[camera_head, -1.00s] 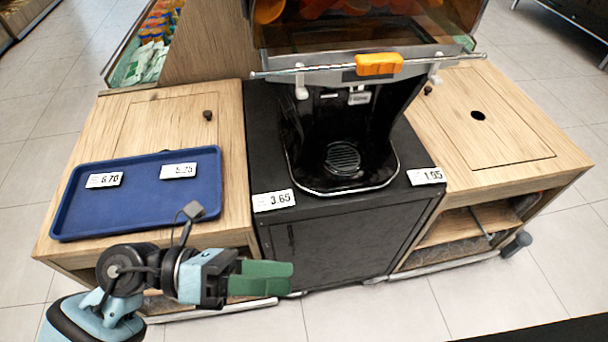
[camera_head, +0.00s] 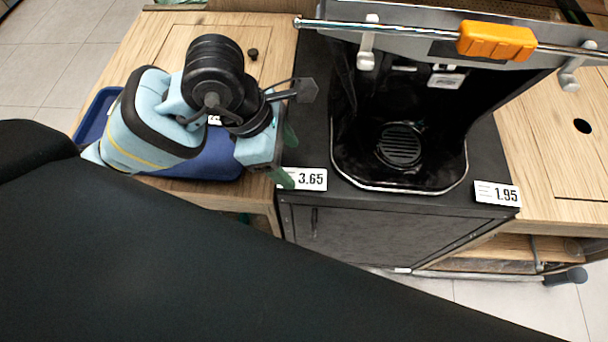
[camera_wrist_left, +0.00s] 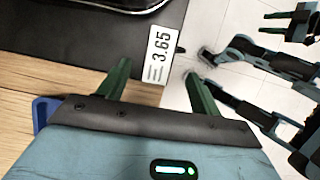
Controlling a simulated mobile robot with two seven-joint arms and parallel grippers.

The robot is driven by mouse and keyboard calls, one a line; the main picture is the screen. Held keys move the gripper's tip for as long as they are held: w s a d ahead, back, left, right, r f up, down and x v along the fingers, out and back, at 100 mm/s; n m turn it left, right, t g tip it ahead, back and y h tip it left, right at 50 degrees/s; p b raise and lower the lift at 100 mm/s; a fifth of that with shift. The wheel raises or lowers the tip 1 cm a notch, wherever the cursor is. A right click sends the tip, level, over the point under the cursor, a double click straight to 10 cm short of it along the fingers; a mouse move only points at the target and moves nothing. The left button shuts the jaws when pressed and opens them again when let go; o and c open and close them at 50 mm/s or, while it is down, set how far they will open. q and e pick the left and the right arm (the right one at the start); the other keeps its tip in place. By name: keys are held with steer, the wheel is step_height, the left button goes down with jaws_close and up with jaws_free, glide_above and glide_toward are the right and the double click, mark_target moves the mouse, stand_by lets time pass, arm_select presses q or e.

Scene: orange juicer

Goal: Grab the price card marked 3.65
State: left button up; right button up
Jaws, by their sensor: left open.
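The white price card marked 3.65 (camera_head: 311,180) is at the front left edge of the black cabinet top. My left gripper (camera_head: 287,159) is open at the card's left end, and its near finger hides a bit of that end. In the left wrist view, the card (camera_wrist_left: 161,52) shows ahead of the left gripper (camera_wrist_left: 160,80), lined up with the gap between its two green fingers. Whether the fingertips touch the card cannot be told.
Another card marked 1.95 (camera_head: 497,194) is at the cabinet's right front edge. The juicer's drip tray (camera_head: 400,147) stands behind the cards. A blue tray (camera_head: 207,166) on the wooden counter is partly hidden under my left arm. My dark arm link covers the lower left.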

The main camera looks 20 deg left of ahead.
mark_target(300, 178)
arm_select(q)
steer(key=shift+a+x, duration=0.15)
steer(key=shift+x, duration=1.4)
steer(key=shift+a+x, duration=0.15)
steer(key=shift+x, duration=1.45)
steer(key=shift+s+f, duration=0.1)
steer(key=shift+s, duration=0.05)
steer(key=shift+a, duration=0.1)
steer(key=c, duration=1.1)
